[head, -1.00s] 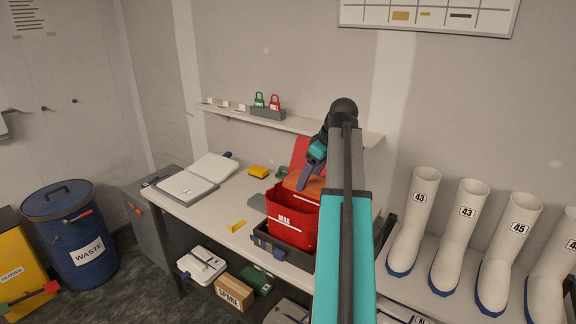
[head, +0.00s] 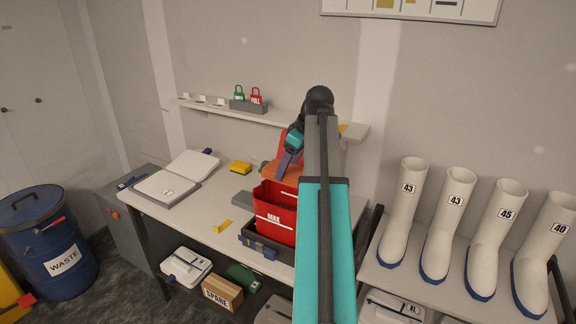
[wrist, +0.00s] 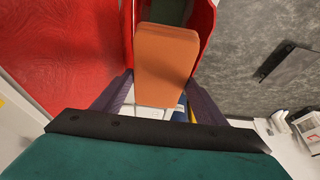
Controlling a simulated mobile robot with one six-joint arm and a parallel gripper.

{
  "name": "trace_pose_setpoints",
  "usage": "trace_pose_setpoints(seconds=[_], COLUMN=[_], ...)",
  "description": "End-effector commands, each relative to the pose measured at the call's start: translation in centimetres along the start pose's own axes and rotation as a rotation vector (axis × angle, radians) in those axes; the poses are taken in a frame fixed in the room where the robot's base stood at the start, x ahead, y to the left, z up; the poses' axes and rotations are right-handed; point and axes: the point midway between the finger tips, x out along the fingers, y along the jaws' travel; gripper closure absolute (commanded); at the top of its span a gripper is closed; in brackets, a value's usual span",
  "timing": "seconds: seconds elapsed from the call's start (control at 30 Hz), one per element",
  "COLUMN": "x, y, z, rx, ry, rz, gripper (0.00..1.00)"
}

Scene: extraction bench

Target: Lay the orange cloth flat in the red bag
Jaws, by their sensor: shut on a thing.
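The red bag (head: 275,218) with a white MAX line stands open in a dark tray (head: 262,240) on the bench. A red flap rises behind its mouth; in the wrist view a broad red surface (wrist: 60,50) fills the left side. My gripper (head: 287,163) is over the bag's mouth, pointing down. It is shut on the orange cloth (head: 283,172), a folded pad. In the wrist view the cloth (wrist: 167,65) sits between my fingers, with the bag's red walls (wrist: 207,25) close on both sides. My arm hides the bag's right side.
A shelf (head: 215,108) with green and red padlocks runs along the wall behind. An open white case (head: 165,187), a yellow sponge (head: 240,168) and a small yellow piece (head: 222,226) lie on the bench. White boots (head: 435,225) stand at the right.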

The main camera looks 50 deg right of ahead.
Motion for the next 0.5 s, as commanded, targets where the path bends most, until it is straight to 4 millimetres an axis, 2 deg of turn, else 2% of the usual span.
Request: trace_pose_setpoints(seconds=[0.5], x=[2.6], y=[0.0], z=[1.1], rx=[0.001], ry=[0.0], rz=[0.0], gripper=[0.57])
